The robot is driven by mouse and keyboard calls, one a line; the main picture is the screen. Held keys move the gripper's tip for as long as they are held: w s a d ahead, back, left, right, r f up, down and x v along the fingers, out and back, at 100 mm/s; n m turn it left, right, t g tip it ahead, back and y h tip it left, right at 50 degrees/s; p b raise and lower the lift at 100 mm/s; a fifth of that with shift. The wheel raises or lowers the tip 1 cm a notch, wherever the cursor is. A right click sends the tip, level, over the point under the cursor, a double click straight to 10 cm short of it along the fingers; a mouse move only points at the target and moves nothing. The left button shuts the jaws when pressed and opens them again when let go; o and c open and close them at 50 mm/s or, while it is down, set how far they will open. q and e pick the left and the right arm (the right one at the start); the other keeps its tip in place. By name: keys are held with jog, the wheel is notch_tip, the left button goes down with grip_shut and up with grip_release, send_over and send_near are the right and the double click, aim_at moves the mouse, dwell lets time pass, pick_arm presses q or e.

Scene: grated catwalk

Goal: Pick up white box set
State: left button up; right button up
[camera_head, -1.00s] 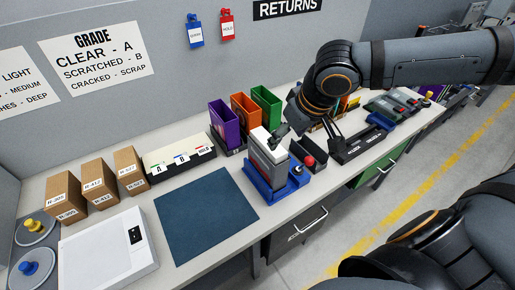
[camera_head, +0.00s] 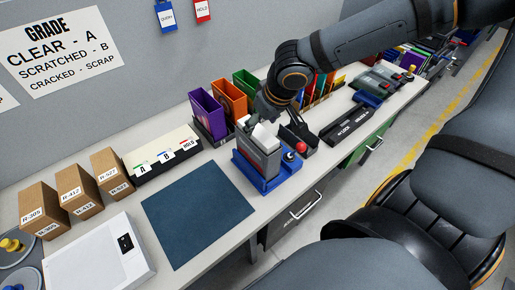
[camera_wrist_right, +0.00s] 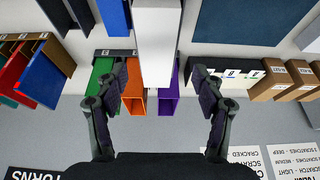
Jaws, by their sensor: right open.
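The white box set (camera_head: 262,155) is a tall box with a white top and grey side. It stands in a blue holder (camera_head: 258,182) on the bench, right of the dark blue mat. In the right wrist view the white box (camera_wrist_right: 157,30) points down between the two fingers. My right gripper (camera_wrist_right: 157,73) is open, its fingers apart on either side of the box's end, with gaps showing. In the head view my right gripper (camera_head: 262,112) is at the box's top, partly hidden by its own arm. My left gripper is not in view.
Purple (camera_head: 206,112), orange (camera_head: 230,98) and green (camera_head: 246,84) bins stand behind the box. A red-knobbed device (camera_head: 300,147) is close on its right. The dark blue mat (camera_head: 197,215) is bare. Cardboard boxes (camera_head: 75,188) stand at left.

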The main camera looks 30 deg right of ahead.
aim_at(259, 131)
jog(key=x, duration=0.4)
jog(key=shift+d, duration=0.3)
jog(key=shift+w+a+f, duration=0.1)
pick_arm(q)
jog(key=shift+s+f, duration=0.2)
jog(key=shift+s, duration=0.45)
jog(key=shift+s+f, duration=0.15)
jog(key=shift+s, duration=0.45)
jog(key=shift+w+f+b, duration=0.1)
jog(key=shift+b, duration=0.2)
pick_arm(e)
jog(key=shift+f, duration=0.2)
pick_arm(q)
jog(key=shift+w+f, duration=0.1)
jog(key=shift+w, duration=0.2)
pick_arm(e)
jog(key=shift+c, duration=0.3)
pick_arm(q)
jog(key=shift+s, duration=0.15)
pick_arm(e)
grip_shut()
